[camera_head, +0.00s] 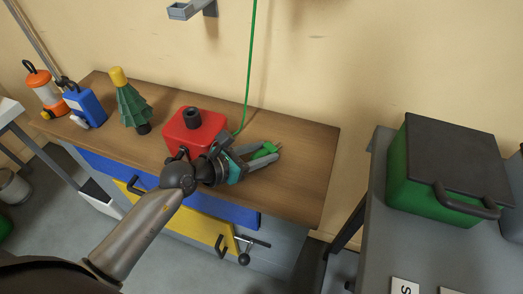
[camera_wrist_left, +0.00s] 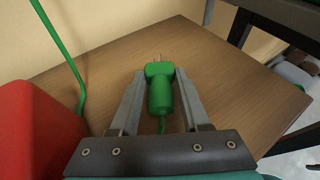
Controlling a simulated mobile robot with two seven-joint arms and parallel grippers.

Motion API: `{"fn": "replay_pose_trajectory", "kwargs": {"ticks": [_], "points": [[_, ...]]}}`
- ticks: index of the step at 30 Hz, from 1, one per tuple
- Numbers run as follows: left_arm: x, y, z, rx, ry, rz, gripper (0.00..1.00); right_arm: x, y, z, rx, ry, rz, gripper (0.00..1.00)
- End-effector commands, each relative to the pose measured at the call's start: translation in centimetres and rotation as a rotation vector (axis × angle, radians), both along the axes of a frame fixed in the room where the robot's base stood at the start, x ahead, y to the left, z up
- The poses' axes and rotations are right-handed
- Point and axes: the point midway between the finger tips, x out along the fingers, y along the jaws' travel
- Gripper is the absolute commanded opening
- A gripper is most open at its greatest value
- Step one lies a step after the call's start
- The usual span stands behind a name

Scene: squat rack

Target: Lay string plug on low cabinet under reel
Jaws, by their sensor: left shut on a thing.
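The green string plug (camera_head: 265,150) with metal prongs is between the fingers of my left gripper (camera_head: 270,157), over the right part of the wooden-topped low cabinet (camera_head: 309,158). In the left wrist view the plug (camera_wrist_left: 160,88) lies lengthwise between both fingers (camera_wrist_left: 160,95), prongs pointing away. My left gripper is shut on it. Whether the plug touches the top is unclear. A green string (camera_head: 249,60) comes down from above and passes behind the red box. The reel is not visible. My right gripper is not in view.
A red box (camera_head: 190,134) with a black knob stands close left of the gripper. A toy tree (camera_head: 131,105), blue container (camera_head: 84,106) and orange lantern (camera_head: 45,92) stand farther left. A green case (camera_head: 443,174) sits on the grey table at right. The cabinet's right end is clear.

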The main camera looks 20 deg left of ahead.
Motion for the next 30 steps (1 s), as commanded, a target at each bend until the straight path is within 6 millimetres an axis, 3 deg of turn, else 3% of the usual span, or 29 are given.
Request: {"fn": "replay_pose_trajectory", "kwargs": {"ticks": [30], "points": [[0.02,0.01,-1.08,-0.001,-0.001,0.000,0.00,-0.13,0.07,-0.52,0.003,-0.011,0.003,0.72]]}}
